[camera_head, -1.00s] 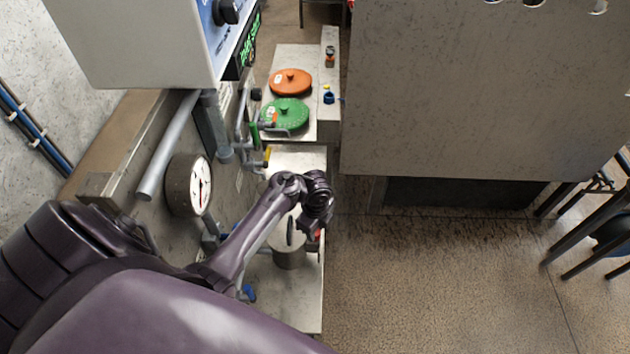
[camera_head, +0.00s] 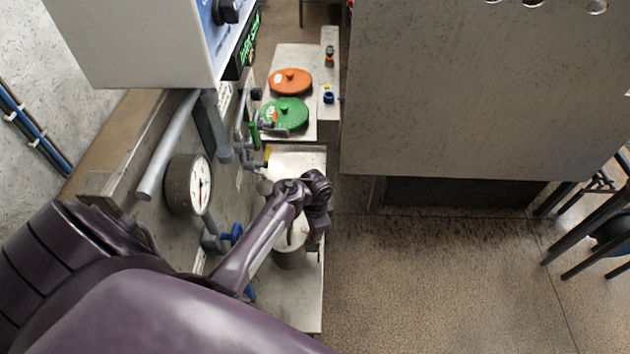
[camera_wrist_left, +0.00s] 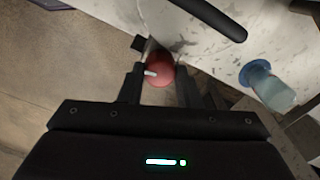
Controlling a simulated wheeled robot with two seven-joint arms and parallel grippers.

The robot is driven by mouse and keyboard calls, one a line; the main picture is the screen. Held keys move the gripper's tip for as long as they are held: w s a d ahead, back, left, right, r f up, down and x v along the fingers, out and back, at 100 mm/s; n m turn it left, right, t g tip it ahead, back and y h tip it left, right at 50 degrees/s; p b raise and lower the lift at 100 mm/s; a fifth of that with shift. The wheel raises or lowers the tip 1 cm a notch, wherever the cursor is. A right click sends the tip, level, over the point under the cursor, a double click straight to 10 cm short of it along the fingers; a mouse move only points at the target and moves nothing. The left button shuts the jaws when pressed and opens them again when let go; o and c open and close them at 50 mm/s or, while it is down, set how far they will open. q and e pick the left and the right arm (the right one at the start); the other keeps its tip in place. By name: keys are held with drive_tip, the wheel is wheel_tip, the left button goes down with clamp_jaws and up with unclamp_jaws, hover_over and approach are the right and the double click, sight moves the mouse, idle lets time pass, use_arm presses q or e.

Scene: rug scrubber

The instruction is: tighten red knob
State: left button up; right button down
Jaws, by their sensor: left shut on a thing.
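The red knob (camera_wrist_left: 160,71) is round with a white mark on its face and sits at the edge of a pale worn metal bench in the left wrist view. My left gripper (camera_wrist_left: 160,88) has one finger on each side of the knob and is shut on it. In the head view my left gripper (camera_head: 314,248) is at the right edge of the lower metal bench (camera_head: 297,312), beside a grey cylinder (camera_head: 288,258). The knob is mostly hidden there by the gripper and wrist. My right gripper is not in view.
A dial gauge (camera_head: 190,185) and a blue valve handle (camera_head: 232,235) are left of my forearm. Green (camera_head: 287,112) and orange (camera_head: 290,81) discs lie farther back. A large grey cabinet (camera_head: 480,90) stands at the right. The floor (camera_head: 430,280) below it is open.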

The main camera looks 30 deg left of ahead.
use_arm(q)
drive_tip(key=n, duration=0.6)
drive_tip(key=shift+w+r+n, duration=0.1)
drive_tip(key=shift+w+n, duration=0.05)
drive_tip(key=shift+n, duration=0.15)
drive_tip(key=shift+a, duration=0.1)
idle(0.4)
drive_tip(key=o, duration=1)
drive_tip(key=shift+c, duration=0.2)
drive_tip(key=shift+r, duration=3.85)
drive_tip(key=shift+r, duration=0.1)
